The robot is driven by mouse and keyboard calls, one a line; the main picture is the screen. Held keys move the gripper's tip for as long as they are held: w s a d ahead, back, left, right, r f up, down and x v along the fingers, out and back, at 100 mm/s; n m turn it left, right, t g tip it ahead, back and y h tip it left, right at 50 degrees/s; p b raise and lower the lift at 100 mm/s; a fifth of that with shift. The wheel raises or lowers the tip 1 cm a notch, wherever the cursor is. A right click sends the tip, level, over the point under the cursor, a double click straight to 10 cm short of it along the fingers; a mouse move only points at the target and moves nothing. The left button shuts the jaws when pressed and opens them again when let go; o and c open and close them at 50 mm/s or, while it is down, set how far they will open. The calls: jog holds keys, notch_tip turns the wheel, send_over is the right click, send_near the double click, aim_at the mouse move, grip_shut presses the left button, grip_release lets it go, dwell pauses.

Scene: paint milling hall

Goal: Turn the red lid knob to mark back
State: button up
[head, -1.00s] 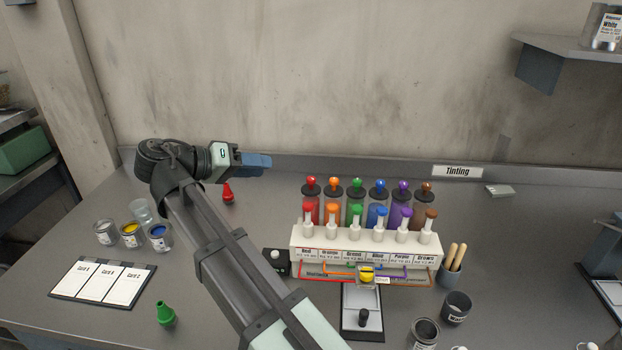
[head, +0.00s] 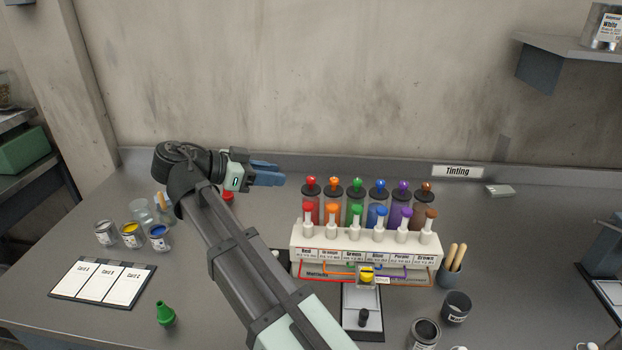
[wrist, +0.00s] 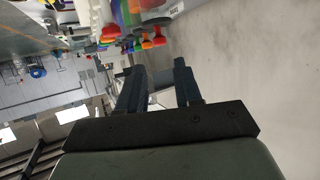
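The red lid knob (head: 311,181) is a small red ball on the dark lid of the leftmost canister, in the back row of the tinting rack (head: 300,241). Its mark and pointing direction are too small to tell. My gripper (head: 282,173) is left of the red knob, near its height in the picture, with a gap between them. Its two blue fingers are apart and empty. In the wrist view my gripper (wrist: 155,67) also shows spread fingers, with several blurred coloured knobs beyond them.
Other coloured knobs, such as the orange one (head: 334,182), stand close to the right. Red and orange nozzles line the rack's front. A red cone (head: 228,196) stands under my arm. Paint cans (head: 131,235) and cards (head: 102,281) are at left. The wall is behind.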

aim_at(309, 179)
jog(key=x, duration=1.1)
jog(key=shift+a, duration=0.1)
jog(key=shift+c, duration=0.5)
grip_shut()
jog(key=shift+s+n+t, duration=0.15)
jog(key=shift+n+t, duration=0.15)
